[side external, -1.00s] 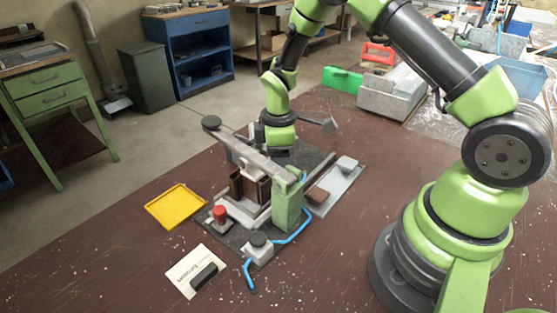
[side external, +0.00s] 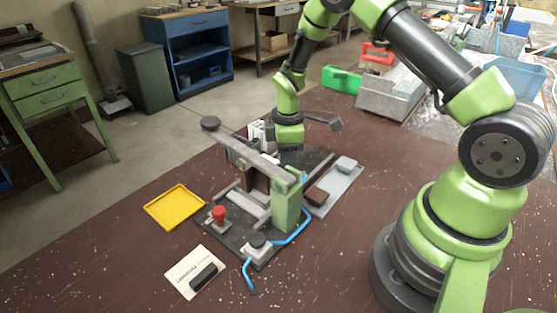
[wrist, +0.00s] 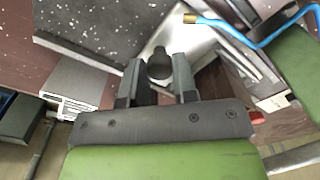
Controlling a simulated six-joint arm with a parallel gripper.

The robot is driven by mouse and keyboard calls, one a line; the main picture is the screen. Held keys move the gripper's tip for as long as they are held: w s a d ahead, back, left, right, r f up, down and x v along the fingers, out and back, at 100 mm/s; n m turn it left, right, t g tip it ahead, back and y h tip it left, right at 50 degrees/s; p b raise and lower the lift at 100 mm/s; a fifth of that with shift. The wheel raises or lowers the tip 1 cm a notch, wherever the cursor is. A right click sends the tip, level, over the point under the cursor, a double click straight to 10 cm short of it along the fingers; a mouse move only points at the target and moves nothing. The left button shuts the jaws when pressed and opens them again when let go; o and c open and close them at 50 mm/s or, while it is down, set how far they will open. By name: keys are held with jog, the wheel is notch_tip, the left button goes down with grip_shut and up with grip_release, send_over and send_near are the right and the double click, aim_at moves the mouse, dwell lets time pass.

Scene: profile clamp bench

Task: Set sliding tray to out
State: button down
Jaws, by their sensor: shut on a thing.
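In the wrist view my gripper (wrist: 157,78) is shut on a dark round knob (wrist: 158,62), with one finger on each side of it. The knob stands at the edge of a bright metal plate, which looks like the sliding tray (wrist: 190,42). In the side view my gripper (side external: 290,150) points down behind the clamp bench's long grey lever (side external: 250,151), and its fingertips are hidden there. A brown block (side external: 259,179) sits under the lever, beside the green upright (side external: 287,206). The tray's full travel cannot be seen.
A red button (side external: 219,214) and a dark-topped knob (side external: 258,241) with a blue hose (side external: 292,240) stand at the fixture's front. A yellow tray (side external: 174,207) and a card (side external: 193,271) lie left. A pale plate (side external: 340,187) with blocks lies right.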

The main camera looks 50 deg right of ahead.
send_over(310, 152)
jog(key=shift+d, duration=0.1)
jog(key=c, duration=0.9)
grip_release()
jog(key=shift+s, duration=0.1)
notch_tip(310, 152, up, 10)
